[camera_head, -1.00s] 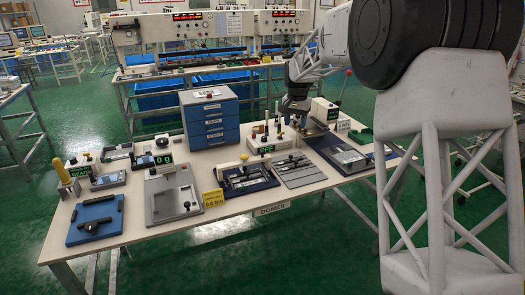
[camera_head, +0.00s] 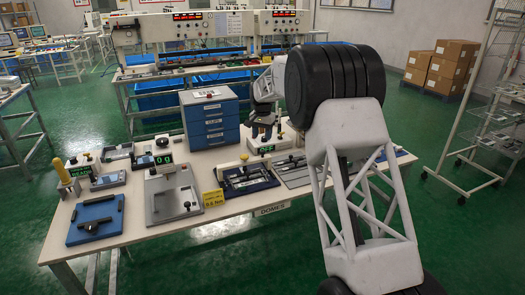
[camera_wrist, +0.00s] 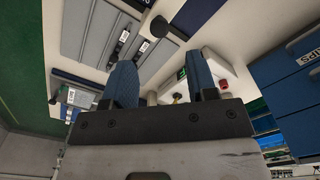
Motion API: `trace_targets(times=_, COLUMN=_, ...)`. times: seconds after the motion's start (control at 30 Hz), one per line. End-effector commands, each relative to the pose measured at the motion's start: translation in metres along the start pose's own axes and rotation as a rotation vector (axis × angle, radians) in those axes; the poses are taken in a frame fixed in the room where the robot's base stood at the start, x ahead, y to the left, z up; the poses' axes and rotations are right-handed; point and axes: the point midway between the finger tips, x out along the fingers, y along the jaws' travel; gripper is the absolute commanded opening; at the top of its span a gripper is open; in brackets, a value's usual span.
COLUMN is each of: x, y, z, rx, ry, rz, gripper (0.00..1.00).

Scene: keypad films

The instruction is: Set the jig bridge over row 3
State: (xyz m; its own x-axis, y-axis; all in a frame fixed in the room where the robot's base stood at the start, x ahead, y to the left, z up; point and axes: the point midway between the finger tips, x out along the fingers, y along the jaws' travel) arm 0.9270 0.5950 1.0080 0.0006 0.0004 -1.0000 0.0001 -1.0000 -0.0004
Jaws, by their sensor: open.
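The jig (camera_head: 262,184) is a dark blue plate with pale strips, in the middle of the bench in the head view. A cream bar with a black knob, which looks like the jig bridge (camera_head: 229,166), lies along its back edge. My gripper (camera_head: 263,128) hangs above the bench behind the jig, near a small green-lit display (camera_head: 266,149). In the wrist view my gripper (camera_wrist: 160,75) has its two blue fingers apart with nothing between them. Row numbers are too small to read.
A grey slotted plate (camera_head: 292,172) lies right of the jig, partly behind my arm. A blue drawer cabinet (camera_head: 211,122) stands behind. A yellow sign (camera_head: 213,198) and a grey fixture (camera_head: 171,196) are to the left. Dark labelled strips (camera_wrist: 120,45) show in the wrist view.

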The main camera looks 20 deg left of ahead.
Motion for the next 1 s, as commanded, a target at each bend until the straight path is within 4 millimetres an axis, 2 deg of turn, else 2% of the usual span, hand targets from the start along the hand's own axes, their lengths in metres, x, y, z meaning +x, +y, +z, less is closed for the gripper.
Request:
trace_targets(times=0.37, x=0.007, y=0.001, z=0.000, rx=0.000, ry=-0.001, rz=0.001, gripper=0.53)
trace_targets(times=1.0, x=0.071, y=0.001, z=0.000, rx=0.000, ry=-0.001, rz=0.001, gripper=0.53)
